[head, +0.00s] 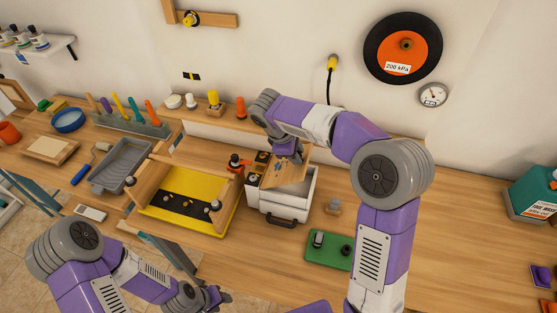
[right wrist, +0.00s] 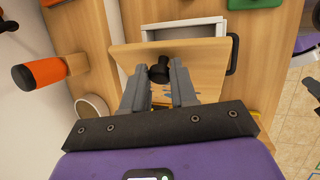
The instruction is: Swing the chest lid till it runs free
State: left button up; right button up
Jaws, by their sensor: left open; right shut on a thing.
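The chest (head: 284,206) is a small white box with a black handle on its front, standing on the wooden bench. Its wooden lid (head: 291,172) is swung up and tilted, so the white interior shows. In the right wrist view the lid (right wrist: 205,55) carries a black knob (right wrist: 158,70). My right gripper (head: 290,157) is over the lid; in the right wrist view its fingers (right wrist: 158,82) are shut on the knob. My left gripper (head: 206,298) is open and empty, low in the head view, in front of the bench and away from the chest.
A yellow tray (head: 165,211) with a black strip stands left of the chest, close to an orange-red item (head: 237,162).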

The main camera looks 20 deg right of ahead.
aim_at(304, 163)
jog(key=shift+f, duration=0.1)
jog(key=shift+s+d+f+b, duration=0.45)
jog(key=shift+d+f+b, duration=0.25)
jog(key=shift+f, duration=0.1)
jog(key=shift+s+d+f+b, duration=0.2)
jog(key=shift+d+f+b, duration=0.05)
jog(key=shift+f+b, duration=0.2)
jog(key=shift+s+d+f+b, duration=0.2)
jog(key=shift+f+b, duration=0.1)
jog(key=shift+f, duration=0.25)
